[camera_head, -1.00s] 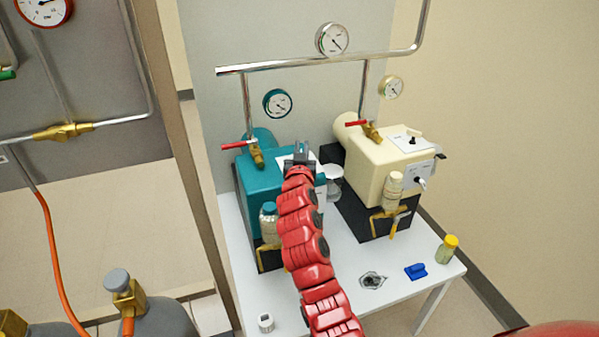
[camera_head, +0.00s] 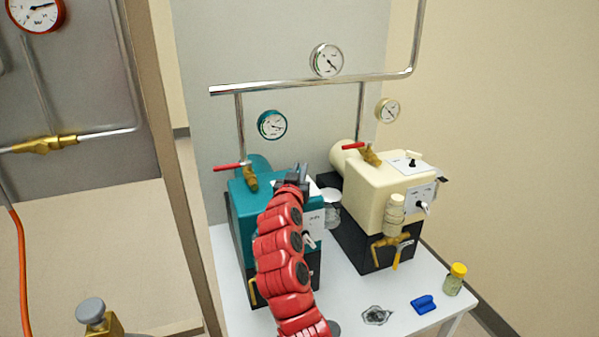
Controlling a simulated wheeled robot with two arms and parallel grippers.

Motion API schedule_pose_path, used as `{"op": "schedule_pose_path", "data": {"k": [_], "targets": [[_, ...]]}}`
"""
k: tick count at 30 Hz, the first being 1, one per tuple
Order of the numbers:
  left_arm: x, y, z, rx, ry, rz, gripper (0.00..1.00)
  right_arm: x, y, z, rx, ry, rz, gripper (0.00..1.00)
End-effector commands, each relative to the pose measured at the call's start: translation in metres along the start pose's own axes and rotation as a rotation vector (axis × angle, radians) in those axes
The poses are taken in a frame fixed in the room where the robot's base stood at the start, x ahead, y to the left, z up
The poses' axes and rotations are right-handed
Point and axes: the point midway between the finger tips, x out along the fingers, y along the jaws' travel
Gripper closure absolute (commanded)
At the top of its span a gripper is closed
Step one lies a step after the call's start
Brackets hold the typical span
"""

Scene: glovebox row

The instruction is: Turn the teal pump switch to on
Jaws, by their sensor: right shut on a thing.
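The teal pump (camera_head: 243,205) stands on the left of the white table, partly hidden by my red right arm. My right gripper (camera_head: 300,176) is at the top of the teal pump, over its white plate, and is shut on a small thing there. That is most likely the teal pump switch, but the gripper covers it and its position cannot be read. A white plate with a knob (camera_head: 309,240) shows on the pump's front, beside my arm. My left gripper is not in view.
The cream pump (camera_head: 375,185) stands close on the right, with its own top switch (camera_head: 412,158). Red-handled valves and a steel pipe (camera_head: 290,86) are behind.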

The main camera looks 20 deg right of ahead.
Motion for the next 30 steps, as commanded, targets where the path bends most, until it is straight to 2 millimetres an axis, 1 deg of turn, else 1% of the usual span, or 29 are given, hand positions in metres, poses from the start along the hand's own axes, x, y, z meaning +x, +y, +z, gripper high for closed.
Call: {"op": "schedule_pose_path", "data": {"k": [1, 5, 6, 14, 17, 20, 23, 25, 29, 30], "targets": [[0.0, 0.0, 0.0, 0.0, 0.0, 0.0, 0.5, 0.0, 0.001, -0.001, 0.0, 0.001, 0.002, 0.8], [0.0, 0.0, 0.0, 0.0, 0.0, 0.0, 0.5, 0.0, 0.001, -0.001, 0.0, 0.001, 0.002, 0.56], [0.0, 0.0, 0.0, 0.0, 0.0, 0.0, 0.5, 0.0, 0.001, -0.001, 0.0, 0.001, 0.001, 0.55], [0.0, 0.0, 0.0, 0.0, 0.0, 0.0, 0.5, 0.0, 0.0, -0.001, 0.0, 0.001, 0.001, 0.55], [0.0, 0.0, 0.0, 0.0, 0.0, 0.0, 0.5, -0.005, 0.0, -0.001, 0.001, 0.002, 0.0, 0.55], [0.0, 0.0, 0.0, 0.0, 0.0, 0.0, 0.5, -0.017, 0.0, 0.001, -0.001, 0.0, 0.0, 0.55], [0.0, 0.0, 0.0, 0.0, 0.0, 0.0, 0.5, -0.036, -0.001, -0.001, 0.003, 0.005, -0.004, 0.55], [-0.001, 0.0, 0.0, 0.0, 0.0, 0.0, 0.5, -0.053, -0.001, 0.001, -0.001, 0.001, -0.003, 0.55], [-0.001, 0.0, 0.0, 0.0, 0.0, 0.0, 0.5, -0.087, -0.001, 0.0, 0.001, 0.003, -0.004, 0.55], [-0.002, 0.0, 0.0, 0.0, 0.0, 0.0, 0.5, -0.098, -0.002, 0.001, 0.0, 0.003, -0.006, 0.55]]}}
